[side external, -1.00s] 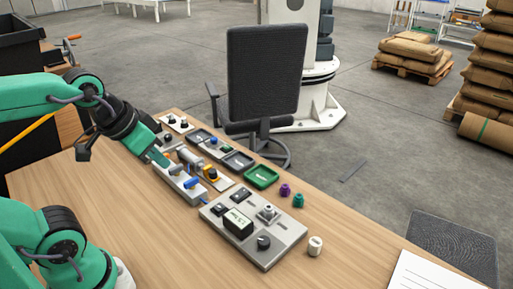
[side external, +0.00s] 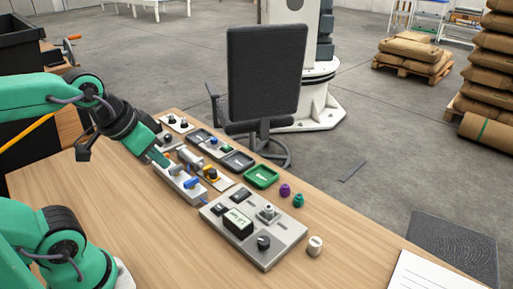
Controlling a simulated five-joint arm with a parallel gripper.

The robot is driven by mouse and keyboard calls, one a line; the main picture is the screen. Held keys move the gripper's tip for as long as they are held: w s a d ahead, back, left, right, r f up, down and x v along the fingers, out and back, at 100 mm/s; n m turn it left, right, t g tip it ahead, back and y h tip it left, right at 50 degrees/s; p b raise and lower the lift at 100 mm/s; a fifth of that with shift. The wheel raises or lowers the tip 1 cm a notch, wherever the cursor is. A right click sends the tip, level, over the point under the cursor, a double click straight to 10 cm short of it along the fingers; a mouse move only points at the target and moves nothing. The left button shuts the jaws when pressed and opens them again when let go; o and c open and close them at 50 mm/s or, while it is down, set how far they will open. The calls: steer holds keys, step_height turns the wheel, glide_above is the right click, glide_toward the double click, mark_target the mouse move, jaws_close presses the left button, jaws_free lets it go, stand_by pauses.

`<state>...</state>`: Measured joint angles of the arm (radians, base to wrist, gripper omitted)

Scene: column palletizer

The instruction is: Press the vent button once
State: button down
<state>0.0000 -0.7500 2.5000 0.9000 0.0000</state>
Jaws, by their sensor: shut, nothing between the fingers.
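Right of the unit lies a grey panel (side external: 281,243) with a display box (side external: 238,223) and a black knob (side external: 263,242). Behind are small trays, including a green one (side external: 261,176). A white knob (side external: 315,245) stands alone. The table's front (side external: 160,240) is clear.

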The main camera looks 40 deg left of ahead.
steer(key=shift+w, duration=0.15)
stand_by(0.8)
steer(key=m+g, duration=0.8)
steer(key=g, duration=0.5)
glide_above(222, 205)
step_height(222, 205, down, 11)
steer(key=shift+a, duration=0.1)
stand_by(0.4)
steer(key=shift+f, duration=4.35)
steer(key=shift+f, duration=0.1)
